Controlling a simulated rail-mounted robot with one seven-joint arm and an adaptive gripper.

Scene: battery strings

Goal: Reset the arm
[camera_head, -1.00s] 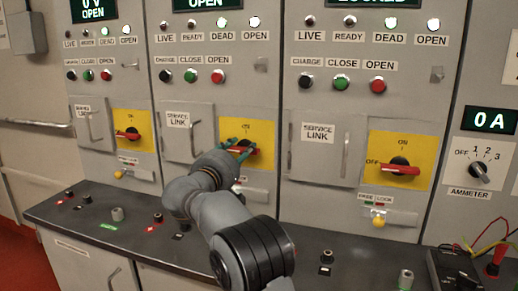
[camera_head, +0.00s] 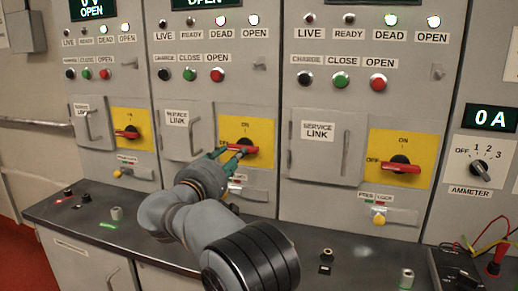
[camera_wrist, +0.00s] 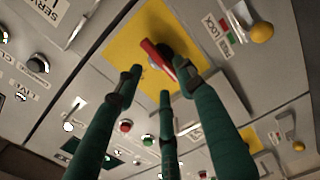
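My gripper (camera_head: 229,158) is in front of the middle cabinet, just to the lower left of its yellow switch plate (camera_head: 262,134). In the wrist view, my gripper (camera_wrist: 160,78) shows green fingers spread apart with nothing held between them. The red switch handle (camera_head: 241,149) on that plate lies roughly level in the head view and is partly covered by the fingertips. In the wrist view the red handle (camera_wrist: 156,56) lies just past the fingertips. Whether a fingertip touches it I cannot tell.
Left and right cabinets carry similar red handles (camera_head: 127,133) (camera_head: 400,166) on yellow plates. A dark counter (camera_head: 255,226) with small knobs runs below my arm. A meter with leads (camera_head: 455,268) stands at the right. Service link doors (camera_head: 318,150) have protruding handles.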

